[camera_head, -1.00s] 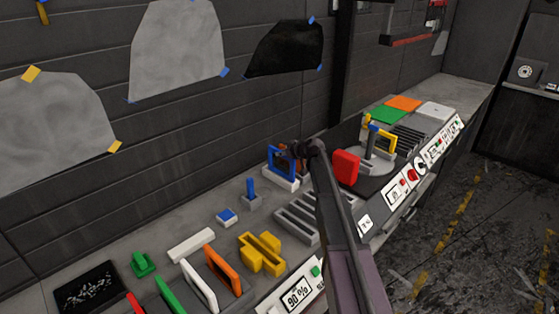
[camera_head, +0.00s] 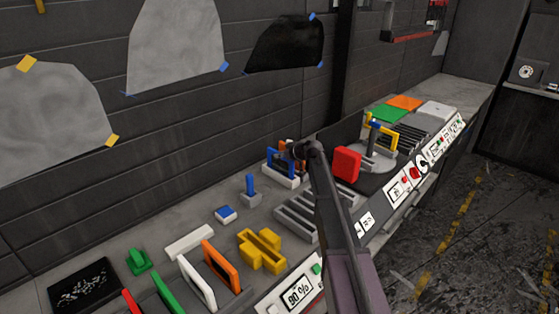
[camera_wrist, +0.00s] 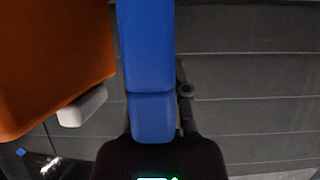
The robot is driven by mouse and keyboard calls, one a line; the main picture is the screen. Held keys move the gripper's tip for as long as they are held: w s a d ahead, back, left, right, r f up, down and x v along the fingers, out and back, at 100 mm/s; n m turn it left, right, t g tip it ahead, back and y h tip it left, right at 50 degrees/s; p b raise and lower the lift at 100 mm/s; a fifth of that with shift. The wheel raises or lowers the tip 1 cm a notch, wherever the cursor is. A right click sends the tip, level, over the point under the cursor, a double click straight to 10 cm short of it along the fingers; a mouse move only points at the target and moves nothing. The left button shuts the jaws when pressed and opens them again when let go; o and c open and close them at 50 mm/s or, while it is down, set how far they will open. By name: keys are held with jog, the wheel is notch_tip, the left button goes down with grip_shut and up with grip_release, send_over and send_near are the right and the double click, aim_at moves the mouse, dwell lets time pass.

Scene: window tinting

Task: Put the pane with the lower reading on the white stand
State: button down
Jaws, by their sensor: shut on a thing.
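A blue-framed piece (camera_head: 272,156), which looks like a pane, stands over a white stand (camera_head: 284,181) by the back wall. I cannot tell whether it rests on the stand. My gripper (camera_head: 297,152) is beside it, mostly hidden by my dark arm. In the wrist view a blue bar (camera_wrist: 150,60) of the frame runs into my shut gripper (camera_wrist: 152,136). A large orange piece (camera_wrist: 50,60) is close on the left there. A yellow-framed piece (camera_head: 385,137) stands on the round grey plate (camera_head: 375,162). A display (camera_head: 299,291) reads 90 %.
Orange (camera_head: 221,266), white (camera_head: 197,284) and green (camera_head: 168,293) upright pieces stand at the front. A yellow cross-shaped block (camera_head: 261,251), a grey slotted rack (camera_head: 298,216) and a red block (camera_head: 347,163) are near my arm.

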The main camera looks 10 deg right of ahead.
jog(key=shift+f, duration=0.25)
jog(key=c, duration=0.6)
grip_release()
jog(key=shift+r, duration=0.1)
jog(key=shift+r, duration=0.15)
jog(key=p+v, duration=0.6)
jog(key=v, duration=0.6)
jog(key=shift+s, duration=0.1)
